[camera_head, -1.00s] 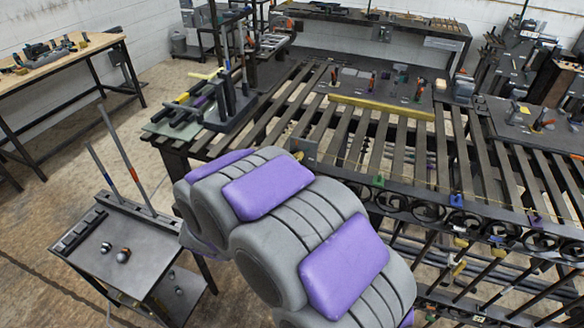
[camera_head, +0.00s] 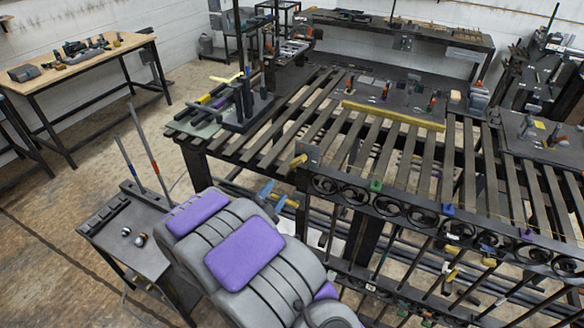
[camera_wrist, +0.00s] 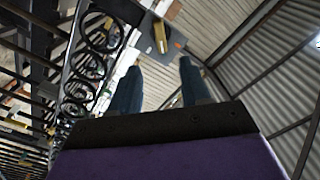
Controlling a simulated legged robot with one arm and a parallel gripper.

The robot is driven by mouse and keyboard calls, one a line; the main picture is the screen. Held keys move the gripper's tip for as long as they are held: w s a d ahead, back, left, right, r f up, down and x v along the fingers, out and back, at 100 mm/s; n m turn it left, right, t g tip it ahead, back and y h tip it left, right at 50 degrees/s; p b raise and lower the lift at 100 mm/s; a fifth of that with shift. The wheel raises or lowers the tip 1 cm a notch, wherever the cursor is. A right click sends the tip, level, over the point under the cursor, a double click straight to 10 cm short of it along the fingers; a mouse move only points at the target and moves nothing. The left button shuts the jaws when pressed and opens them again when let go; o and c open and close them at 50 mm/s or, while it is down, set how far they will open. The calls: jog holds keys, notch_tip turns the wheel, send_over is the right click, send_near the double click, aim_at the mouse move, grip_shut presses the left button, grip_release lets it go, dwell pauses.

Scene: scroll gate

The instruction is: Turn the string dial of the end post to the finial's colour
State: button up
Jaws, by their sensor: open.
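A dark gate with a row of black scroll rings (camera_head: 400,206) runs along the front of the slatted table; the rings also show in the wrist view (camera_wrist: 92,67). At its left end a grey plate (camera_head: 311,153) carries a yellow piece (camera_head: 298,161), probably the dial. In the wrist view the yellow piece (camera_wrist: 161,38) stands beyond my fingertips, between their lines. My gripper (camera_head: 268,191) is open and empty, below and left of the plate; its two blue fingers (camera_wrist: 160,65) show apart. I cannot make out the finial or its colour.
Small green (camera_head: 376,186), blue (camera_head: 448,209) and purple (camera_head: 526,233) blocks sit along the gate's top rail. A low grey cart (camera_head: 128,238) with upright rods stands left of my arm. A wooden bench (camera_head: 90,66) is at the far left. Open floor lies between them.

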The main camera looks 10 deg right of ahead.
aim_at(296, 166)
jog(key=x, duration=1.3)
jog(key=shift+w+d, duration=0.1)
jog(key=shift+d, duration=0.15)
jog(key=shift+a, duration=0.5)
jog(key=shift+c, duration=0.8)
jog(key=shift+d, duration=0.3)
jog(key=c, duration=0.5)
grip_shut()
